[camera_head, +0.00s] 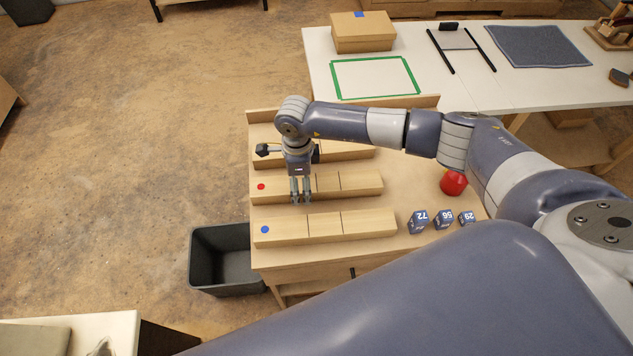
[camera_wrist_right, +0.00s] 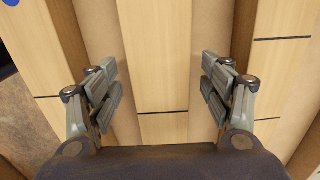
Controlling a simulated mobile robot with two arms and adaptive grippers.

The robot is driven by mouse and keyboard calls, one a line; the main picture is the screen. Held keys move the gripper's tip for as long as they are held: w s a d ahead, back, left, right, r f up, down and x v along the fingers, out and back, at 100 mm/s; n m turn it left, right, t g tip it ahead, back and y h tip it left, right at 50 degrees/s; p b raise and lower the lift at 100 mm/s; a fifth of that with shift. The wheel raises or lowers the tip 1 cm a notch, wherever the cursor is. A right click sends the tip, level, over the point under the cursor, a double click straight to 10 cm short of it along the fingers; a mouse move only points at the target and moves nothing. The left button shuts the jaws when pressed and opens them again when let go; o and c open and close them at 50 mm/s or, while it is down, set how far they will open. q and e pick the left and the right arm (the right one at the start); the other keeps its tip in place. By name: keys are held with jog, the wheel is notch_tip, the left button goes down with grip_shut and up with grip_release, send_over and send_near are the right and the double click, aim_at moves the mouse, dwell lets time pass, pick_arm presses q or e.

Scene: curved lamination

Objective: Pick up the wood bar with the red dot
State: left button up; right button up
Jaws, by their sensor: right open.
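The wood bar with the red dot (camera_head: 350,183) lies on the wooden workbench, the middle one of three pale bars. Its red dot is near its left end. My right gripper (camera_head: 301,198) points down over this bar, right of the dot. In the right wrist view the same bar (camera_wrist_right: 155,55) runs between the two open fingers (camera_wrist_right: 160,92), one finger on each side with a gap. Nothing is held. I cannot tell how far the fingertips are above the bench. My left gripper is not in view.
The bar with the blue dot (camera_head: 330,228) lies in front; another bar (camera_head: 350,152) lies behind, partly hidden by my arm. Blue numbered blocks (camera_head: 443,220) and a red object (camera_head: 453,183) are at right. A dark bin (camera_head: 218,262) stands on the floor at left.

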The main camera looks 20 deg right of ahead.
jog(key=shift+f, duration=0.55)
jog(key=c, duration=1.5)
jog(key=shift+w, duration=0.1)
jog(key=shift+c, duration=0.2)
jog(key=shift+r, duration=0.15)
